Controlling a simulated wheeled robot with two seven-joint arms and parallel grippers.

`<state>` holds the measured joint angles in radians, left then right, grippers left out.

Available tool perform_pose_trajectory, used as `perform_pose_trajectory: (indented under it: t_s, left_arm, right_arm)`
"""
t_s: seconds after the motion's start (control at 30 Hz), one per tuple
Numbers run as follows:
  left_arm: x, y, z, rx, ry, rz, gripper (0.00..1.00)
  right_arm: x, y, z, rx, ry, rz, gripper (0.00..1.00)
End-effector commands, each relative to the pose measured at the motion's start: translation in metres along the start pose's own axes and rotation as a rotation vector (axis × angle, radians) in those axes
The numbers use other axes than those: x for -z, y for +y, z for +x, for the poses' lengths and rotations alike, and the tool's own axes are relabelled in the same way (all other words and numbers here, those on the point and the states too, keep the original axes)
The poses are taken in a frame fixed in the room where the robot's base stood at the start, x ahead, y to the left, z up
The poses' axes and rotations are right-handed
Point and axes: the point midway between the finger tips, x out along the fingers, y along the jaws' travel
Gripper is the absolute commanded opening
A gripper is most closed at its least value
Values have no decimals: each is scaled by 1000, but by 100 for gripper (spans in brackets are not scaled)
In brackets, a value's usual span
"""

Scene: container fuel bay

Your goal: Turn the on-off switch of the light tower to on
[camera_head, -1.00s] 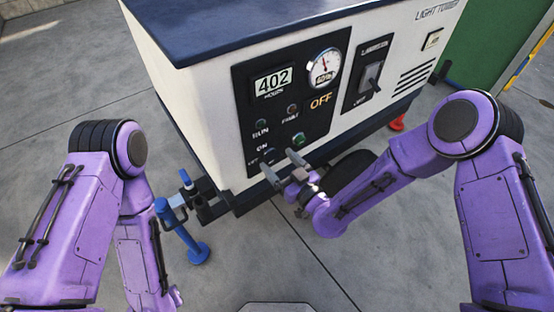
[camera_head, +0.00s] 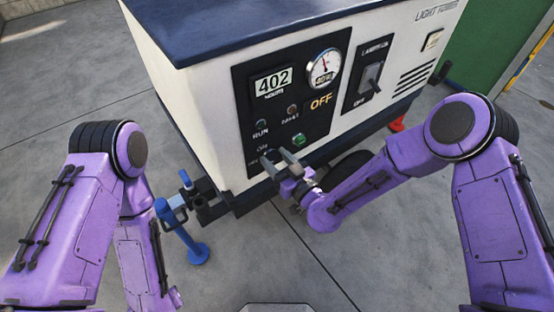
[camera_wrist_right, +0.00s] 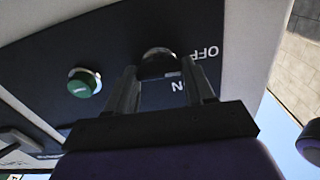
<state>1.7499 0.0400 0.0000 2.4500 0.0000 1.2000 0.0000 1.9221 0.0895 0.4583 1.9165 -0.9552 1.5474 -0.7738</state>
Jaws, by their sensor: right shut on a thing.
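The light tower (camera_head: 205,110) is a white cabinet with a dark blue top and a black control panel. Its display reads OFF (camera_head: 321,102). The on-off switch is a round dark knob at the panel's lower left, mostly hidden by the fingers in the head view. In the right wrist view the knob (camera_wrist_right: 157,61) shows between the fingertips, beside upside-down OFF and ON lettering. My right gripper (camera_head: 278,158) is shut on the knob, and it also shows in the right wrist view (camera_wrist_right: 160,85). My left arm hangs at the left; its gripper is out of view.
A green button (camera_head: 299,139) sits close to the right of the knob. A larger lever switch (camera_head: 371,76) is farther right on the cabinet. A blue jack stand (camera_head: 197,252) and hitch are below left. The concrete floor in front is clear.

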Motion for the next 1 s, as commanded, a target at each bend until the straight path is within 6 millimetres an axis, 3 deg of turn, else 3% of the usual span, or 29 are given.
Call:
perform_pose_trajectory:
  t_s: [1.0]
  left_arm:
    - [-4,1,9,0,0,0,43]
  right_arm:
    - [-3,4,0,-1,-1,838,23]
